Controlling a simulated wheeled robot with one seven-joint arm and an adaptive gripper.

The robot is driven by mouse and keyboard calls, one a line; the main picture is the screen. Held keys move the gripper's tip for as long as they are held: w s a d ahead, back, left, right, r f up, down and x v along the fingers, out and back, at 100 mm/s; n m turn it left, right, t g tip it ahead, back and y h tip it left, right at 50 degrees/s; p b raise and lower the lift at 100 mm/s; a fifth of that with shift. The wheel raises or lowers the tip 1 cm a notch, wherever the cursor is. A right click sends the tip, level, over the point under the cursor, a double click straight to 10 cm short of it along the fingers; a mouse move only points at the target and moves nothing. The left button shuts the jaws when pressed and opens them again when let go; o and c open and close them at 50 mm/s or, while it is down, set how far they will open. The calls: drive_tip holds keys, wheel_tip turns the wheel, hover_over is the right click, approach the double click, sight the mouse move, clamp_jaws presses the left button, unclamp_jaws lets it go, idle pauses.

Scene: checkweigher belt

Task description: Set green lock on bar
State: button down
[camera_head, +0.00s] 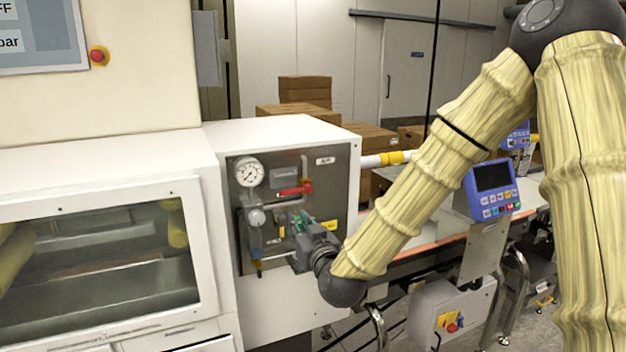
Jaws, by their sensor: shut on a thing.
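My gripper (302,238) reaches in from the right to the grey pneumatic panel (322,172) on the white cabinet. It is shut on the green lock (329,225), of which only small green parts show between and beside the fingers. The lock is close in front of the panel's lower middle, below the red-handled valve (296,190). I cannot make out the bar, nor tell whether the lock touches anything on the panel.
A round pressure gauge (249,172) and a grey regulator (256,217) sit left of my gripper. A windowed white machine (100,260) stands at left. A blue display unit (492,190) stands by the belt at right. Cardboard boxes (305,90) are stacked behind.

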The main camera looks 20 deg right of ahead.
wheel_tip(320, 180, up, 13)
drive_tip(key=s+d, duration=0.2)
drive_tip(key=d, duration=0.1)
drive_tip(key=shift+w+a+f+p, duration=0.1)
drive_tip(key=shift+w+a+p, duration=0.15)
drive_tip(key=shift+w, duration=2.45)
drive_tip(key=shift+w+a+f+p, duration=0.1)
drive_tip(key=shift+w+p, duration=0.1)
drive_tip(key=shift+w, duration=2.45)
drive_tip(key=shift+w+a+f+p, duration=0.1)
drive_tip(key=shift+w+a+p, duration=0.15)
drive_tip(key=shift+w, duration=2.45)
drive_tip(key=shift+w+r, duration=0.1)
drive_tip(key=shift+f+b, duration=2)
drive_tip(key=shift+f, duration=0.4)
drive_tip(key=c, duration=1.2)
unclamp_jaws()
drive_tip(key=shift+c, duration=0.2)
